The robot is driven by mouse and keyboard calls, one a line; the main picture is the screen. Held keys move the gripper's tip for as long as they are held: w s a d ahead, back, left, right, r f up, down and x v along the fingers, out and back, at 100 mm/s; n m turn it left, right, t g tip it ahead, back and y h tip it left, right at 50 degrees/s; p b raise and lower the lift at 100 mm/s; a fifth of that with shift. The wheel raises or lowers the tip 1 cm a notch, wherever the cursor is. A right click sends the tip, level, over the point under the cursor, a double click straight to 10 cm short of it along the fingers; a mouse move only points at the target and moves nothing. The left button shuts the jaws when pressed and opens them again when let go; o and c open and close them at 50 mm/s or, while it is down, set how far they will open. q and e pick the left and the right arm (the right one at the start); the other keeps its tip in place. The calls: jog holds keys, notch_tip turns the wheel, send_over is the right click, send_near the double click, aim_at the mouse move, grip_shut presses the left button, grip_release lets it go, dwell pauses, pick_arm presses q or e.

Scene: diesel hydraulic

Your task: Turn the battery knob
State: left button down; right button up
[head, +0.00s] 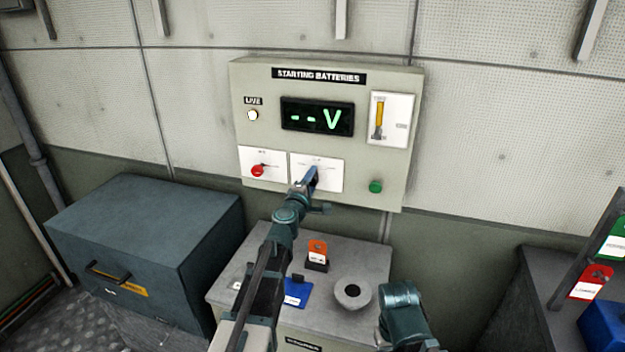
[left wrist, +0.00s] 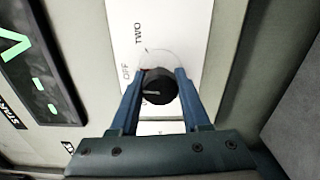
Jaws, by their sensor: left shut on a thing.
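The battery knob (left wrist: 159,88) is black and round with a pale pointer line, on a white plate (left wrist: 180,25) marked OFF and TWO in the left wrist view. My left gripper (left wrist: 158,84) is shut on it, one blue finger on each side. In the head view my left gripper (head: 309,180) reaches the white plate (head: 328,172) low on the STARTING BATTERIES panel (head: 222,115) and hides the knob. The display (head: 317,117) reads "--V". My right gripper is out of view; only part of my right arm shows at the bottom.
A red knob (head: 258,170) sits left of the plate, and a green button (head: 376,187) is at lower right. A dark blue box (head: 150,230) is at left.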

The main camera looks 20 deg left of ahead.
pick_arm(q)
jog(key=shift+n, duration=0.6)
jog(key=shift+c, duration=1.9)
grip_release()
